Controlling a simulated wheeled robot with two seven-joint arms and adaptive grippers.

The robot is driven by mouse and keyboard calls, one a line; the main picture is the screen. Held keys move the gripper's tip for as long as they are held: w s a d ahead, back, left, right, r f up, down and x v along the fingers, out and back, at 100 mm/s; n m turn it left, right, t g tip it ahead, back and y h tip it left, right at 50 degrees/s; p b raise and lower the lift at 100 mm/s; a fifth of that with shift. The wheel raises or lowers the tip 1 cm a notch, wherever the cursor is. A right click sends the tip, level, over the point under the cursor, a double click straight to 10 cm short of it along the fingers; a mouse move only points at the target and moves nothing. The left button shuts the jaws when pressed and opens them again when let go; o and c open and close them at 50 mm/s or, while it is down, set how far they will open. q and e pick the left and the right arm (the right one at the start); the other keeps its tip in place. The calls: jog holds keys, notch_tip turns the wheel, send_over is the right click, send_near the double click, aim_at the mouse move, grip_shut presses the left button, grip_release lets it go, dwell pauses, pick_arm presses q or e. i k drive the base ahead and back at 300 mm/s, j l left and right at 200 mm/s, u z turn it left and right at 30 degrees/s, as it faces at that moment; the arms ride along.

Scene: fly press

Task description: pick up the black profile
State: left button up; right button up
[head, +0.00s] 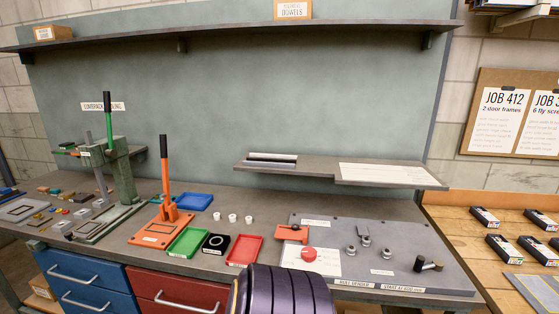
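On the small raised shelf (310,171) at the back, a narrow dark bar (270,163), which looks like the black profile, lies along the shelf's left part. A light silver bar (273,156) lies parallel just behind it; I cannot tell whether they touch. Neither of my grippers is in view, so nothing is seen near the bars.
A grey fixture plate (400,240) with metal posts and a red knob (309,254) lies below the shelf. An orange lever press (166,205), a green lever press (120,165), and green (187,243), red (244,250) and blue (193,202) trays stand left. A white sheet (388,174) covers the shelf's right part.

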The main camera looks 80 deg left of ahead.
aim_at(285, 161)
jog(key=j+u, duration=0.25)
jog(key=u, duration=0.15)
jog(key=k+j+u, duration=0.1)
jog(key=j+u, duration=0.2)
jog(key=u, duration=0.15)
jog(key=j+u, duration=0.25)
jog(key=u, duration=0.15)
jog(key=i+j+u, duration=0.1)
jog(key=j+u, duration=0.15)
jog(key=u, duration=0.2)
jog(key=i+j+u, duration=0.1)
jog(key=j+u, duration=0.15)
jog(key=u, duration=0.15)
jog(key=i+j+u, duration=0.15)
jog(key=u, duration=0.25)
jog(key=j, duration=0.1)
